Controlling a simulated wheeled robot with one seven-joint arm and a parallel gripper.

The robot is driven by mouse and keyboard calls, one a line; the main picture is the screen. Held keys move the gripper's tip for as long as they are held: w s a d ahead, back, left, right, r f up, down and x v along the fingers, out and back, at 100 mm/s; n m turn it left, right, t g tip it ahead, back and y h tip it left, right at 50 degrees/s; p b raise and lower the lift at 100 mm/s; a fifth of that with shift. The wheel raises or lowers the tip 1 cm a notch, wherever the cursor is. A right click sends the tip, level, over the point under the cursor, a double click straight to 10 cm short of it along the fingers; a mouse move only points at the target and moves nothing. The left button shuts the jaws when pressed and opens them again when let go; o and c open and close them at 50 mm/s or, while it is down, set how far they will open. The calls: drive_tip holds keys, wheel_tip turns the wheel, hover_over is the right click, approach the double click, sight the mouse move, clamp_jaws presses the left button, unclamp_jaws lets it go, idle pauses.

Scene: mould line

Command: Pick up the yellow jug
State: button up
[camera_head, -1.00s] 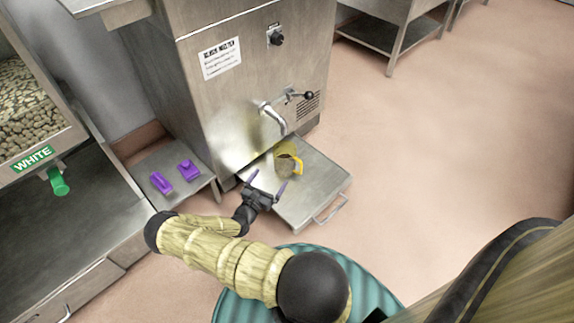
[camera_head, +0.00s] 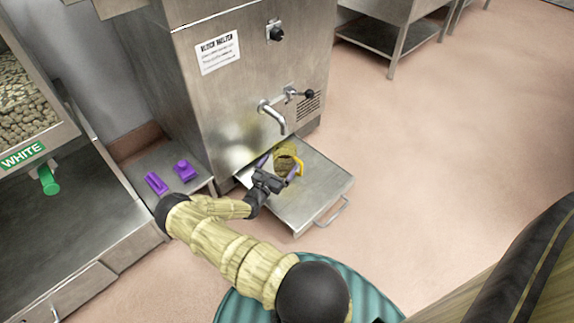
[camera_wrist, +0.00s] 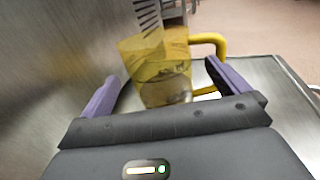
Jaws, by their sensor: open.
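The yellow jug (camera_head: 286,158) stands on the metal drip tray in front of the melter, below its spout. In the wrist view the jug (camera_wrist: 160,65) looks see-through, with a yellow handle (camera_wrist: 212,42) on its right side and brownish contents. My gripper (camera_head: 277,162) is open, with its two purple fingers pointing toward the jug. In the wrist view the fingers of my gripper (camera_wrist: 160,85) lie to the left and right of the jug's near part. I cannot tell whether either finger touches it.
The melter (camera_head: 240,90) rises directly behind and left of the jug, with a spout (camera_head: 272,117) above it. The tray (camera_head: 315,185) has free room at right. Purple moulds (camera_head: 156,183) lie on a low shelf at left. Open floor (camera_head: 450,150) is to the right.

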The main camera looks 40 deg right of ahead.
drive_tip(key=b+x, duration=0.2)
drive_tip(key=x, duration=0.1)
drive_tip(key=shift+f, duration=0.35)
drive_tip(key=shift+w+d+r, duration=0.2)
drive_tip(key=shift+w+d, duration=0.05)
drive_tip(key=shift+d, duration=0.1)
drive_tip(key=c, duration=1.2)
wheel_tip(320, 180, up, 10)
drive_tip(key=p, duration=0.6)
drive_tip(key=shift+r+p, duration=0.1)
drive_tip(key=shift+p, duration=0.3)
